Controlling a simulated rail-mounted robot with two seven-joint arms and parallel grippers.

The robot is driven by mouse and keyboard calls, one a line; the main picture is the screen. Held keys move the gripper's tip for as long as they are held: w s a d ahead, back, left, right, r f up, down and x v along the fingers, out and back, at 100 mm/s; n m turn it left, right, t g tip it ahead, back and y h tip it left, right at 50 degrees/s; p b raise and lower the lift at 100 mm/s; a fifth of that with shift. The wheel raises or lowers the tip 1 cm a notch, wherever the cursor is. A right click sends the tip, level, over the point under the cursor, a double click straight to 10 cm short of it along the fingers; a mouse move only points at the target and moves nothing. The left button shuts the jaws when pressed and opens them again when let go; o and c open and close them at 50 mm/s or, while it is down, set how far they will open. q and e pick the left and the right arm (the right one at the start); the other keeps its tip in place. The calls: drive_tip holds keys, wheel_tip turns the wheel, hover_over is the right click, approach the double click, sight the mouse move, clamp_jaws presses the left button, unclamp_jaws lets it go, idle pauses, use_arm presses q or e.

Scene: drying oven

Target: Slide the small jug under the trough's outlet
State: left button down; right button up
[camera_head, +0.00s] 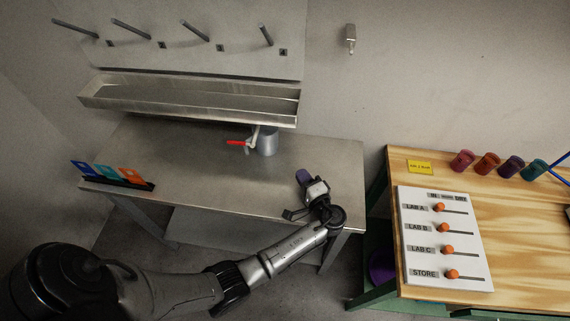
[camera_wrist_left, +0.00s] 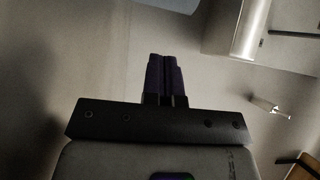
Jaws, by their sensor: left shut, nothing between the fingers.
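The trough (camera_head: 190,101) is a long shallow metal channel on the wall above a metal table. Its outlet (camera_head: 256,133) is a short pale pipe with a red lever (camera_head: 238,143) pointing left. The small jug (camera_head: 268,145), a grey metal cylinder, stands upright on the table at the outlet. The pipe overlaps the jug's left edge in the head view; I cannot tell whether it is directly above the mouth. My left gripper (camera_head: 302,177) is to the right and front of the jug, apart from it. Its dark fingers (camera_wrist_left: 164,75) are together and empty in the wrist view.
The metal table (camera_head: 210,165) is mostly bare, with a rack of coloured cards (camera_head: 115,177) at its left. Pegs (camera_head: 195,31) stick out above the trough. A wooden table (camera_head: 515,235) at right carries a slider panel (camera_head: 415,238) and several coloured cups (camera_head: 487,163).

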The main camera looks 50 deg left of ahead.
use_arm(q)
approach(270, 147)
drive_tip(key=w+a, duration=0.2)
drive_tip(key=w, duration=0.1)
drive_tip(key=w+a, duration=0.1)
drive_tip(key=w, duration=0.1)
drive_tip(key=shift+a+r, duration=0.1)
drive_tip(key=shift+a, duration=0.15)
drive_tip(key=shift+s+a+p, duration=0.35)
drive_tip(key=shift+s+a, duration=0.2)
drive_tip(key=shift+a, duration=0.35)
drive_tip(key=shift+s+a, duration=0.45)
drive_tip(key=shift+a, duration=0.3)
drive_tip(key=shift+s+a, duration=0.45)
drive_tip(key=shift+a, duration=0.3)
drive_tip(key=shift+w+d, duration=0.1)
